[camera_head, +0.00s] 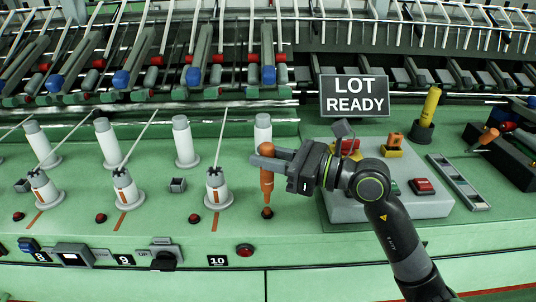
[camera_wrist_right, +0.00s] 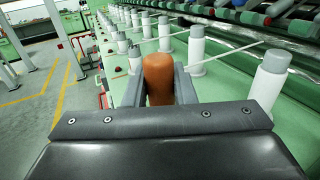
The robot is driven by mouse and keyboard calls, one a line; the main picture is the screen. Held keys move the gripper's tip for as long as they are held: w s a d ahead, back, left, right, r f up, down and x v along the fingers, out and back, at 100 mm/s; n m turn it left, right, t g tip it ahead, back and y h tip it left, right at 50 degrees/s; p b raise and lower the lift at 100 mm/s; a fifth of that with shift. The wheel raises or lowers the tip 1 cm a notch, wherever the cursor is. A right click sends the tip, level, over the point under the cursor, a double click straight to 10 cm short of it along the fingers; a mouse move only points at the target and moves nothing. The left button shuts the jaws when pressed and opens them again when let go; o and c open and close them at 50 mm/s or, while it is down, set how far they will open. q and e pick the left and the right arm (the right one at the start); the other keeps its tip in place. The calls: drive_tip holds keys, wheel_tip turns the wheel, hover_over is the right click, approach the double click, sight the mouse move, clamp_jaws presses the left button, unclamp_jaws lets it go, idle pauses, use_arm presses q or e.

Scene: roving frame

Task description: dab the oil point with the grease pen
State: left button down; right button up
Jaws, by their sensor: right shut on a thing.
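My right gripper (camera_head: 268,160) comes in from the right and is shut on an orange-brown pen-like tool, which I take as the grease pen (camera_head: 266,184). The pen stands about upright, its narrow end down. A small dark round spot with some red, likely the oil point (camera_head: 267,213), lies right under the pen's lower end. I cannot tell whether the two touch. In the right wrist view the pen's thick top (camera_wrist_right: 158,76) sits between the two grey fingers, and its lower end is hidden. My left gripper is not in view.
White spindles (camera_head: 216,190) stand left of the pen, with a white bobbin (camera_head: 263,132) behind it. Red round points (camera_head: 194,218) dot the green bench. A grey box with a red button (camera_head: 422,186), a yellow cylinder (camera_head: 430,105) and a "LOT READY" sign (camera_head: 355,96) are at right.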

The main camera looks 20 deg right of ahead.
drive_tip(key=shift+f+b, duration=0.35)
drive_tip(key=shift+f, duration=0.35)
drive_tip(key=shift+f+b, duration=0.3)
drive_tip(key=shift+r, duration=0.1)
idle(0.6)
wheel_tip(320, 180, up, 4)
drive_tip(key=p, duration=0.3)
drive_tip(key=shift+f, duration=0.4)
